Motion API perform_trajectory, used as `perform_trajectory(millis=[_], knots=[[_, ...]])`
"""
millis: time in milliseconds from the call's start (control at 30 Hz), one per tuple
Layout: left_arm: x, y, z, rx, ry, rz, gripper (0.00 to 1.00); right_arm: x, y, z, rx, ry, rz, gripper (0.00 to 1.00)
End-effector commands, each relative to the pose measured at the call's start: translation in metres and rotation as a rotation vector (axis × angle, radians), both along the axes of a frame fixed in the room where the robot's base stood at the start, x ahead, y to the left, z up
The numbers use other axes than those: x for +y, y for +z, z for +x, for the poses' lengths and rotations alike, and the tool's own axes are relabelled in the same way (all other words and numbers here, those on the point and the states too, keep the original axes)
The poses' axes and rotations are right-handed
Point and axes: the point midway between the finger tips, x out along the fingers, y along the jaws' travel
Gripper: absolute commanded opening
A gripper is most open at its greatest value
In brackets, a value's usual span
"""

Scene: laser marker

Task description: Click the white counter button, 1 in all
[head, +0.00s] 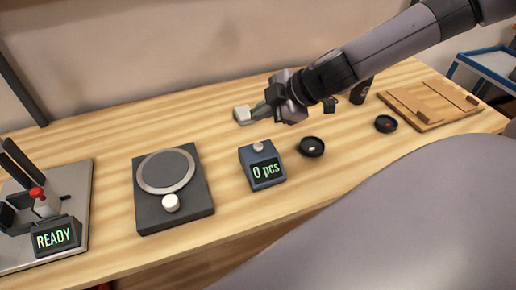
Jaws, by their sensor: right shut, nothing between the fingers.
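A blue-grey counter box (262,167) stands mid-table. Its display reads "0 pcs" in green, and a small pale button (258,146) sits on its top. A white square-topped piece (242,113) lies on the table behind the box. My right gripper (259,111) comes in from the upper right. It is shut and empty, with its fingertips close to the right side of the white piece. I cannot tell whether they touch it. The gripper is behind and above the counter box, apart from its button. My left gripper is out of view.
A dark plate with a round disc (167,168) and white knob (170,202) stands left of the counter. A station with a "READY" display (56,237) is at far left. Two black dishes (312,147) (386,124) and a wooden tray (421,111) lie to the right.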

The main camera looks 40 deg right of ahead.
Motion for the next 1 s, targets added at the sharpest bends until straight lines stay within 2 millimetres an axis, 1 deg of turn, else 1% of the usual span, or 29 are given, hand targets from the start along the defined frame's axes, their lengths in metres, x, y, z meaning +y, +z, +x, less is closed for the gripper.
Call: perform_trajectory(millis=[33,200,300,400,500,633,1000], knots=[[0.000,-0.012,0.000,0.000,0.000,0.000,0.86,0.000,-0.013,0.000,0.000,-0.001,0.001,0.00],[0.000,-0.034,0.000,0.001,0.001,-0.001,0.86,0.000,-0.039,0.000,0.002,-0.002,0.002,0.00],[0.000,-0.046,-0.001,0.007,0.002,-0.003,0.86,0.000,-0.052,0.000,0.001,-0.001,0.001,0.00],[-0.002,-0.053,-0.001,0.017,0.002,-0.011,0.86,0.000,-0.060,0.000,0.001,-0.001,0.001,0.00],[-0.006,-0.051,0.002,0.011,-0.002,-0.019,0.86,0.000,-0.065,0.000,0.000,-0.001,0.001,0.00],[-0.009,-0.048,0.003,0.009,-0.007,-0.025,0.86,0.000,-0.066,0.000,0.000,-0.001,0.001,0.00],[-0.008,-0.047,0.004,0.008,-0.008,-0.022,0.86,0.000,-0.065,0.000,0.000,-0.001,0.001,0.00]])
